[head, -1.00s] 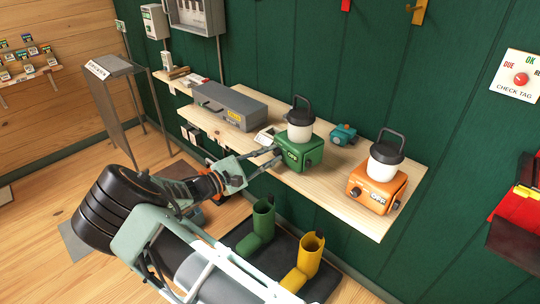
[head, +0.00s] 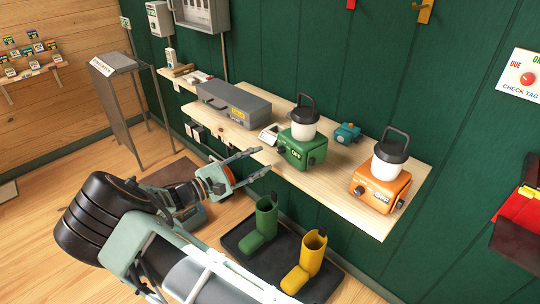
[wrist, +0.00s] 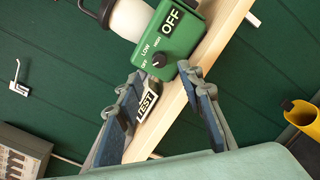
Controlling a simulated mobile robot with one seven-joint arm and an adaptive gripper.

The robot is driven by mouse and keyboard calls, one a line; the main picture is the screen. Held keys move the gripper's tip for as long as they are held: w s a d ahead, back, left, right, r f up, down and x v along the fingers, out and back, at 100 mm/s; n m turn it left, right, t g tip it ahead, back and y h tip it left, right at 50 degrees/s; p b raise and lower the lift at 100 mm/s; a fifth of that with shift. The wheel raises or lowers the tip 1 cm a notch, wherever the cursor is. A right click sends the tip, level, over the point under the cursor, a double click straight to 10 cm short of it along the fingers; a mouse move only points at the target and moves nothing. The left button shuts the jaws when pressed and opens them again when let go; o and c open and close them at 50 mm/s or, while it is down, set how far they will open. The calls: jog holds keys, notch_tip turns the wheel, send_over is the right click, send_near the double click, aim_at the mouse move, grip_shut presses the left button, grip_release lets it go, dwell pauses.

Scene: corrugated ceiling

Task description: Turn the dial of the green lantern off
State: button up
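The green lantern (head: 301,152), with a white globe and dark top handle, stands upright on the wooden shelf. Its front carries a black plate reading OFF, and the wrist view shows this on the lantern (wrist: 183,40) too. A small dark dial (wrist: 158,60) sits beside LOW, HIGH and OFF markings; I cannot tell which mark it points to. My gripper (head: 265,159) is open and empty, in front of the lantern and apart from it. In the wrist view my gripper (wrist: 163,74) has its fingertips spread either side of the dial, short of it.
An orange lantern (head: 379,190) stands to the right on the shelf (head: 345,208). A grey toolbox (head: 233,103), a teal item (head: 347,132) and a tag marked TEST (wrist: 148,104) are nearby.

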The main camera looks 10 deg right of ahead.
jog(key=v, duration=0.6)
dwell(0.3)
